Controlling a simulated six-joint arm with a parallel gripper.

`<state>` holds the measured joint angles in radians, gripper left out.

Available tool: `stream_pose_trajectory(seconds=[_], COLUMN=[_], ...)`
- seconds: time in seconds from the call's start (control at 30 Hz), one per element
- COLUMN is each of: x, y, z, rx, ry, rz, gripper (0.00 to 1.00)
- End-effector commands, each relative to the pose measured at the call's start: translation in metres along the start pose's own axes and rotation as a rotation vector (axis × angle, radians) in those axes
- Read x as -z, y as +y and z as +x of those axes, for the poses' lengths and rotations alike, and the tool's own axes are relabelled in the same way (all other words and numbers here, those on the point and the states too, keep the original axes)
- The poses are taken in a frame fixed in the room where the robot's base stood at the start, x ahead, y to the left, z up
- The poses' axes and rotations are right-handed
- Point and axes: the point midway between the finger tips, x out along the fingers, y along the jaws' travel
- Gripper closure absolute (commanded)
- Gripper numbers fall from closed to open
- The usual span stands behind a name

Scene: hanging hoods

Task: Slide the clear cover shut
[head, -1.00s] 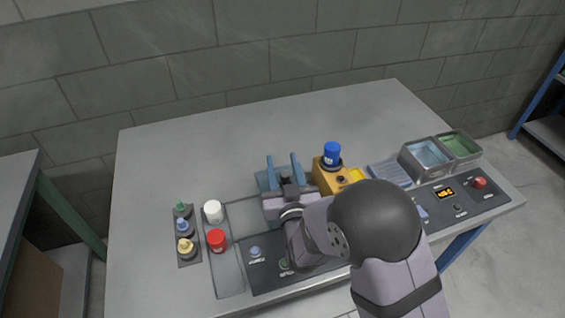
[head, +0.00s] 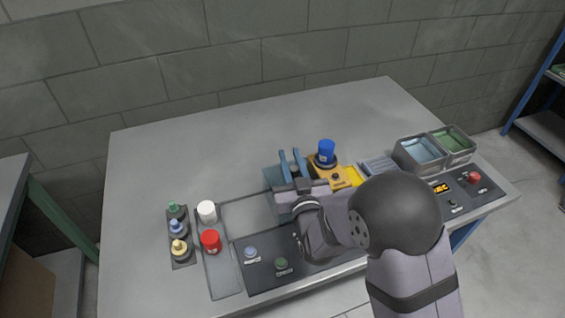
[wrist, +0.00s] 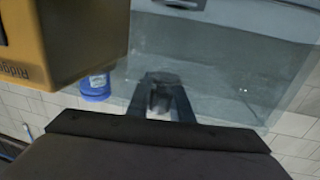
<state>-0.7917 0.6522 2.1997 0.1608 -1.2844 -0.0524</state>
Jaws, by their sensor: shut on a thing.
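The clear cover (wrist: 225,70) is a bluish see-through panel that fills the upper right of the wrist view. In the head view, its left part (head: 272,180) shows beside my gripper (head: 291,163), and the rest is hidden behind my gripper and wrist. In the wrist view, my gripper (wrist: 160,88) has its two fingers around a small dark handle (wrist: 160,96) and is shut on it. How far the cover reaches under my wrist cannot be seen.
A yellow device (head: 338,174) and a blue-capped jar (head: 327,152) stand close right of my gripper. Two metal bins (head: 420,152) are farther right. Red (head: 211,241) and white (head: 207,211) jars and several small bottles stand left. The table's back is clear.

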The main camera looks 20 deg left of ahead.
Motion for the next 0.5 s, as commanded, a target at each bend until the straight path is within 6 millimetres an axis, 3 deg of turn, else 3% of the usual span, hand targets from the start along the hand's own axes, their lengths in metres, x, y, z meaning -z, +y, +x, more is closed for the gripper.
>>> stream_pose_trajectory(seconds=[0.2, 0.23, 0.3, 0.5], x=[0.001, 0.001, 0.001, 0.0007], y=[0.005, 0.0052, 0.0056, 0.0039], z=[0.0003, 0.0003, 0.0004, 0.0002], rx=[-0.013, -0.013, -0.014, -0.01], ry=[0.002, 0.002, 0.002, 0.001], rz=[-0.003, -0.003, -0.002, -0.002], gripper=[1.0, 0.78, 0.61, 0.61])
